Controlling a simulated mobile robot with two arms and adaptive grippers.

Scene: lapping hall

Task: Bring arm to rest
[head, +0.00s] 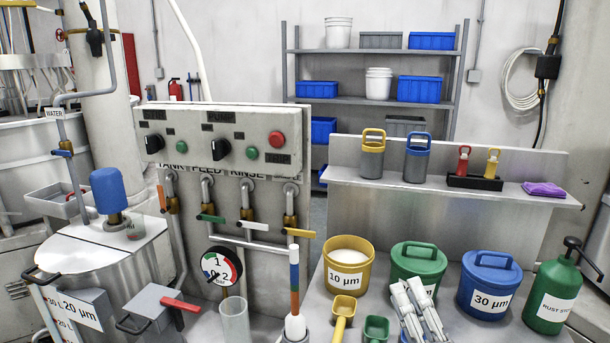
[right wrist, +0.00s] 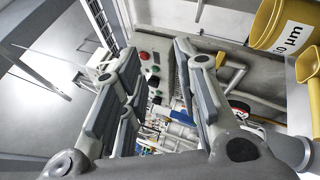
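My right gripper (head: 408,290) shows at the bottom of the head view, in front of the green and blue tubs, with its fingers pointing up. In the right wrist view its two grey fingers (right wrist: 158,58) stand apart with nothing between them, so it is open and empty. Through the gap, the panel with buttons and some pipework show farther off. The rest of the right arm is out of the head view. My left gripper is not in view.
Around the right gripper are a yellow tub (head: 347,282), a green tub (head: 418,265), a blue tub (head: 488,285), a yellow scoop (head: 343,312), a green scoop (head: 376,328) and a green can (head: 552,298). The control panel (head: 228,137) with valves stands left of them.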

